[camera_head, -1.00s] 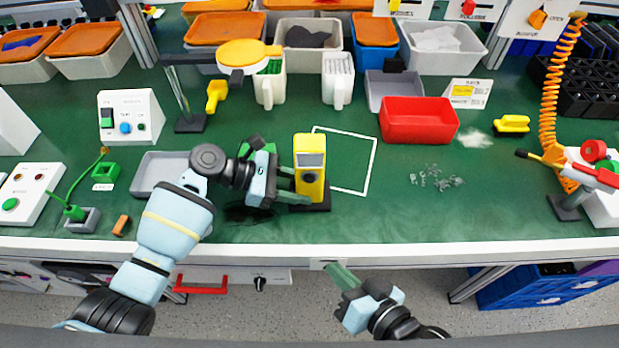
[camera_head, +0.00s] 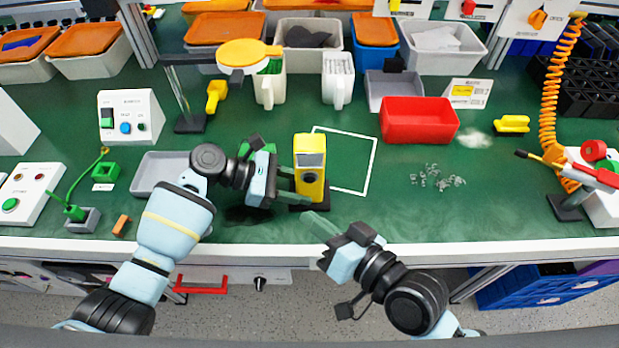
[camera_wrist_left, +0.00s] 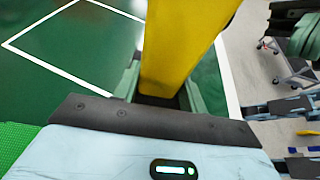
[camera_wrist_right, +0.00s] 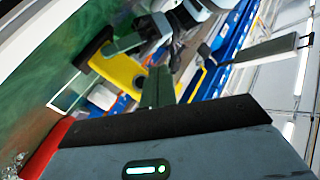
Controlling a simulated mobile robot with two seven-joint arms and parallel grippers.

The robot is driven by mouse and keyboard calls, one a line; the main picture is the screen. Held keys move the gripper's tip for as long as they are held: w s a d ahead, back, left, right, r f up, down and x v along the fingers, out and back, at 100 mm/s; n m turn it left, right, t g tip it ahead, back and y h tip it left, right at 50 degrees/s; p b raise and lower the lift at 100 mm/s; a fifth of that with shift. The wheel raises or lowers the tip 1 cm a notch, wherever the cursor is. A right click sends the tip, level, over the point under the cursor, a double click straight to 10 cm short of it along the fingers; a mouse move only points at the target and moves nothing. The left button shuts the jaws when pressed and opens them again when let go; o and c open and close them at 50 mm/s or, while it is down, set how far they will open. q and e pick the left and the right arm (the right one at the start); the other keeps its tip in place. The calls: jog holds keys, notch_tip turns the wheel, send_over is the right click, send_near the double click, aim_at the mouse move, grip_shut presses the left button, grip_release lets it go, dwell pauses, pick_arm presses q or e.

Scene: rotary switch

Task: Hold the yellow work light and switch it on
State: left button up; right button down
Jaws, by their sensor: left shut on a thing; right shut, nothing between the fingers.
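The yellow work light (camera_head: 310,178) stands upright on its dark base on the green bench. A dark round knob (camera_head: 311,180) shows on its front face. My left gripper (camera_head: 290,186) is shut on the light from its left side. In the left wrist view the yellow body (camera_wrist_left: 180,45) fills the space between the fingers. My right gripper (camera_head: 312,222) is shut and empty, near the bench's front edge, just below the light and apart from it. In the right wrist view the light (camera_wrist_right: 118,72) shows beyond my right fingers (camera_wrist_right: 158,88), tilted in the picture.
A white outlined rectangle (camera_head: 370,170) lies on the bench behind and right of the light. A red bin (camera_head: 418,122) stands further right, with clear scraps (camera_head: 436,178) before it. A grey tray (camera_head: 160,172) is at left.

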send_near(296, 177)
jog(key=shift+x, duration=2.05)
jog(key=shift+s+a, duration=0.15)
jog(key=shift+w, duration=0.4)
jog(key=shift+s, duration=0.1)
dwell(0.4)
jog(key=shift+s, duration=0.35)
jog(key=s, duration=0.6)
dwell(0.5)
